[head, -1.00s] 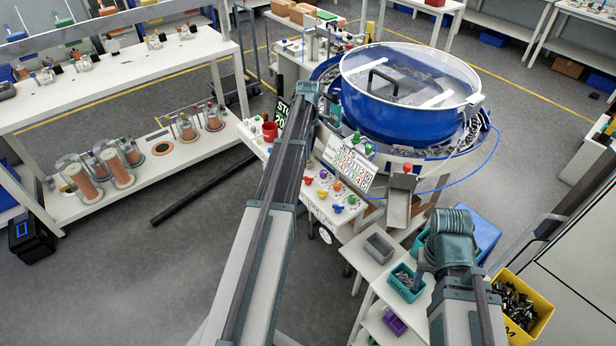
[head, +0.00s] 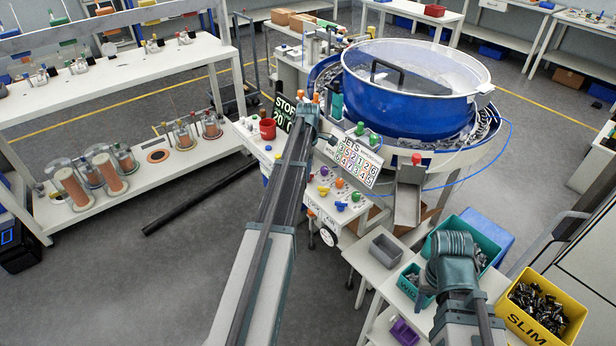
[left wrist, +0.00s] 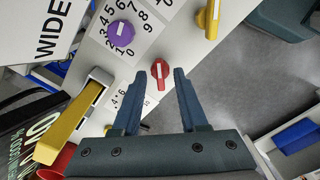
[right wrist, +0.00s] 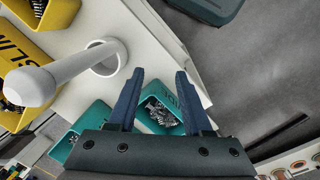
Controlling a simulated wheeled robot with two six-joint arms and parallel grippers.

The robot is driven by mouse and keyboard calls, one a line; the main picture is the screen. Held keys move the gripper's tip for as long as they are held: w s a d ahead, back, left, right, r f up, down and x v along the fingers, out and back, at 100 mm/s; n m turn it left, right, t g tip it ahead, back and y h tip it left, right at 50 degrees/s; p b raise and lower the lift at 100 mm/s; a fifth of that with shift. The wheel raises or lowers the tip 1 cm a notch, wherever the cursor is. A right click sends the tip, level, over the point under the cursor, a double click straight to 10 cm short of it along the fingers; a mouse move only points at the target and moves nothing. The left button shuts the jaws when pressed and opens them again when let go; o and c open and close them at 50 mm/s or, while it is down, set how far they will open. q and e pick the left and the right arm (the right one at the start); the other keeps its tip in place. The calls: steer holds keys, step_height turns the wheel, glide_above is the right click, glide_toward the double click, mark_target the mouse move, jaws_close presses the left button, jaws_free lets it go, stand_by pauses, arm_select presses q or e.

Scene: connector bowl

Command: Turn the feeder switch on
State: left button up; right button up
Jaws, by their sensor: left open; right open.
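A red knob (left wrist: 160,72) with a white line sits on a white panel in the left wrist view. My left gripper (left wrist: 159,88) is open and empty, and the knob shows between its fingertips. I cannot tell whether they touch it. A purple knob (left wrist: 120,33) with numbers around it and a yellow handle (left wrist: 211,18) are beside it. No label marks the feeder switch legibly. In the head view the knob panel (head: 318,205) is below the blue bowl feeder (head: 405,105), and my left arm hides part of it. My right gripper (right wrist: 160,88) is open and empty above teal bins.
A yellow lever (left wrist: 75,122) and a WIDE sign (left wrist: 40,25) lie close to my left gripper. A grey bin (head: 386,250), a teal WIDE bin (head: 410,285) and a yellow SLIM bin (head: 520,325) stand at right. A white post (right wrist: 70,70) is near my right gripper.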

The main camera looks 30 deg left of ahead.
arm_select(q)
jaws_close()
steer(key=shift+m, duration=0.3)
stand_by(0.4)
steer(key=m, duration=0.8)
steer(key=shift+m, duration=0.3)
steer(key=m, duration=0.4)
steer(key=shift+m, duration=2.2)
